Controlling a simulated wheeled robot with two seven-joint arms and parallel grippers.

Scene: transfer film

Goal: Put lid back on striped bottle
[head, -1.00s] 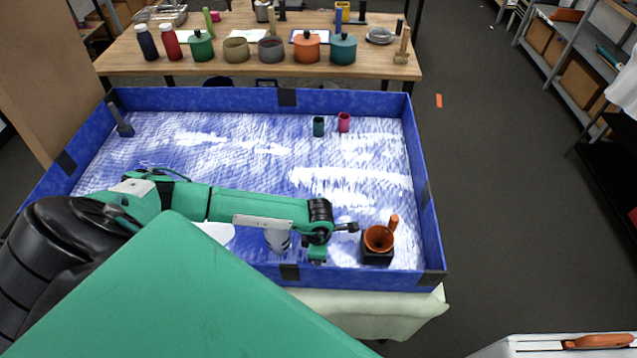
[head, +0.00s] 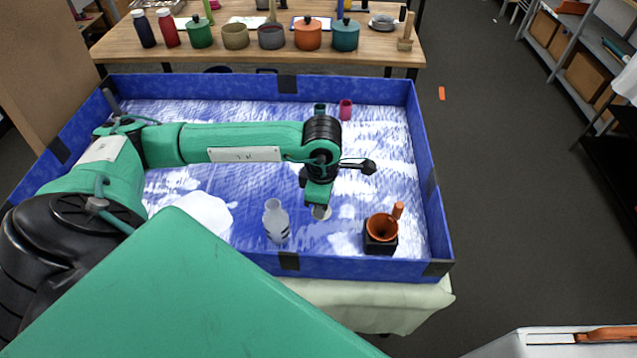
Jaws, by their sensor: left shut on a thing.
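The pale bottle (head: 276,224) with dark bands stands upright on the blue-and-white tray floor, near the front wall; its neck shows no lid. My left gripper (head: 319,203) reaches in from the left and points down, to the right of the bottle and a little behind it. It is shut on a small pale piece (head: 321,213) that looks like the lid; its fingertips are mostly hidden. The held piece is apart from the bottle. My right gripper is not in view.
A blue-walled tray (head: 433,195) encloses the area. An orange funnel (head: 382,227) in a black holder stands front right. Green (head: 319,109) and pink (head: 346,110) cups stand at the back. A white patch (head: 200,215) lies left of the bottle.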

